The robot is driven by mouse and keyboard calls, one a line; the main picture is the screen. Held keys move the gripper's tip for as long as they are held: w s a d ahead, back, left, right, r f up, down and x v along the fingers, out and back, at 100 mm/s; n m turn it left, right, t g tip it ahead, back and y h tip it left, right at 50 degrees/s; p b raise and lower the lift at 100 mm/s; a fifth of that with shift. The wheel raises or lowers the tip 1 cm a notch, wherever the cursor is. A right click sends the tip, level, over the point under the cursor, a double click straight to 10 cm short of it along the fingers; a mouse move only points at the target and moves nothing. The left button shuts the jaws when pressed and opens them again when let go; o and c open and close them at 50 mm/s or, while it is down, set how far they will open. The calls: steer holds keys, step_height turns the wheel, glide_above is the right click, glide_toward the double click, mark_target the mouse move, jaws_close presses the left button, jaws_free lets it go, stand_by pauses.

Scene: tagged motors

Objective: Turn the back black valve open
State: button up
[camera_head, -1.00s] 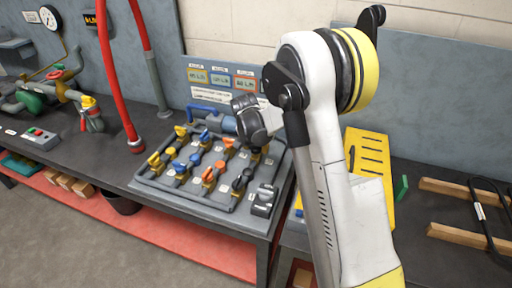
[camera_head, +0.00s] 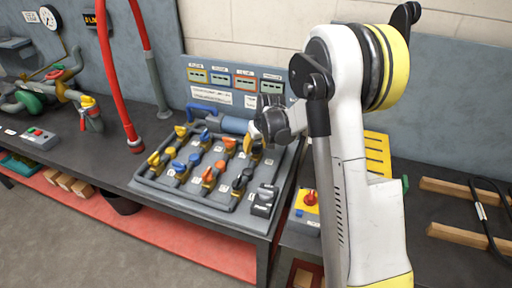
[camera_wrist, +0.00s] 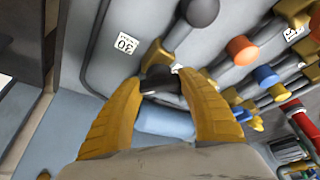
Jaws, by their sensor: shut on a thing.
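The valve board (camera_head: 225,208) lies on the bench with rows of yellow, blue, orange and black valve handles. My gripper (camera_head: 248,147) is over its back right corner, with yellow fingers pointing down. In the wrist view my gripper (camera_wrist: 161,88) is shut on the back black valve (camera_wrist: 160,74), one finger on each side of its dark handle. In the head view that handle is largely hidden by my gripper. The front black valve (camera_head: 242,179) stands nearer the board's front edge. Its round black knob (camera_wrist: 201,11) also shows at the top of the wrist view.
Orange valves (camera_head: 209,175) and blue valves (camera_head: 178,166) stand left of the black ones. A yellow box with a red knob (camera_head: 310,199) sits to the right. A red hose (camera_head: 116,80) rises at the left.

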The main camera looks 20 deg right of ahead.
steer(key=n+y, duration=0.1)
steer(key=n, duration=0.3)
steer(key=shift+n+y, duration=0.3)
steer(key=shift+y, duration=0.1)
steer(key=n+g+y, duration=0.1)
steer(key=n, duration=0.3)
steer(key=shift+g, duration=0.3)
steer(key=o, duration=1.2)
steer(key=v, duration=1.2)
steer(key=shift+d, duration=0.15)
steer(key=shift+f, duration=0.1)
